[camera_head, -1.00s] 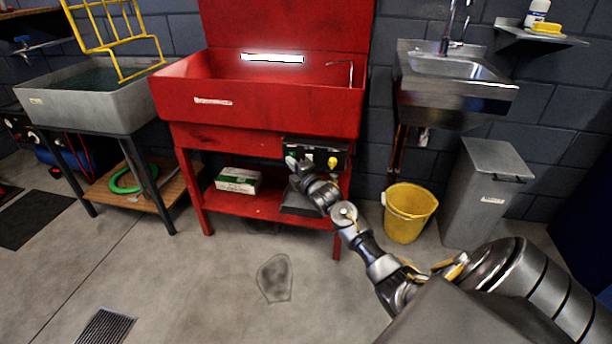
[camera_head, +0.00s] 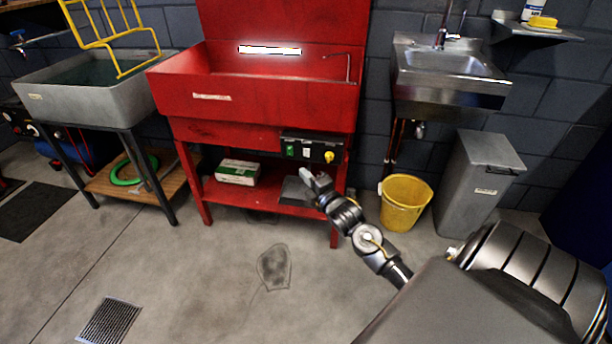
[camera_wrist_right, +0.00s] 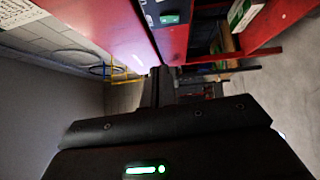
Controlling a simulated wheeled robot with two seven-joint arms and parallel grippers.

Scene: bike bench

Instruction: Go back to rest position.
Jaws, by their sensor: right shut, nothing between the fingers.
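My right gripper (camera_head: 318,182) is in front of the lower part of the red wash station (camera_head: 255,100), below its control panel (camera_head: 312,149). It is shut and empty. In the right wrist view the shut gripper (camera_wrist_right: 158,80) points past the red station, with the panel's green switch (camera_wrist_right: 169,19) near the top. My left gripper does not show in the head view.
A white-green box (camera_head: 238,172) lies on the red station's lower shelf. A grey tub (camera_head: 85,90) stands left. The floor in front is clear.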

